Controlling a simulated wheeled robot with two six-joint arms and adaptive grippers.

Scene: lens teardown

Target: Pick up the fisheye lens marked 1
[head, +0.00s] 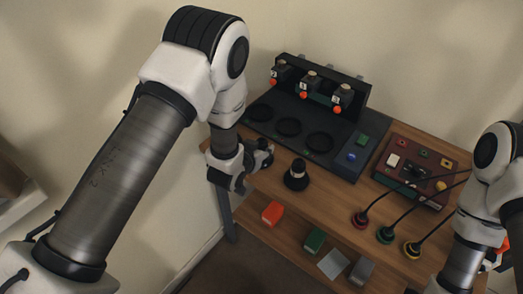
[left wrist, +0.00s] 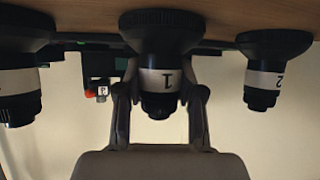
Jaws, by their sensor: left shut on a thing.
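The fisheye lens marked 1 (left wrist: 162,80) is a black lens with a wide flared end and a white band. It appears upside down in the left wrist view, centred between the fingers. My left gripper (left wrist: 160,100) is shut on it around the banded part; whether its wide end touches the table is unclear. In the head view my left gripper (head: 264,156) is at the table's left end, and I cannot make out the held lens there. A lens marked 2 (left wrist: 264,75) and another lens (left wrist: 22,78) stand on either side.
In the head view, one black lens (head: 296,176) stands just right of the gripper on the wooden table (head: 335,215). Behind is a dark tray (head: 345,160) with round recesses and a rack of small devices. A red control box (head: 415,170) and cabled knobs are at right.

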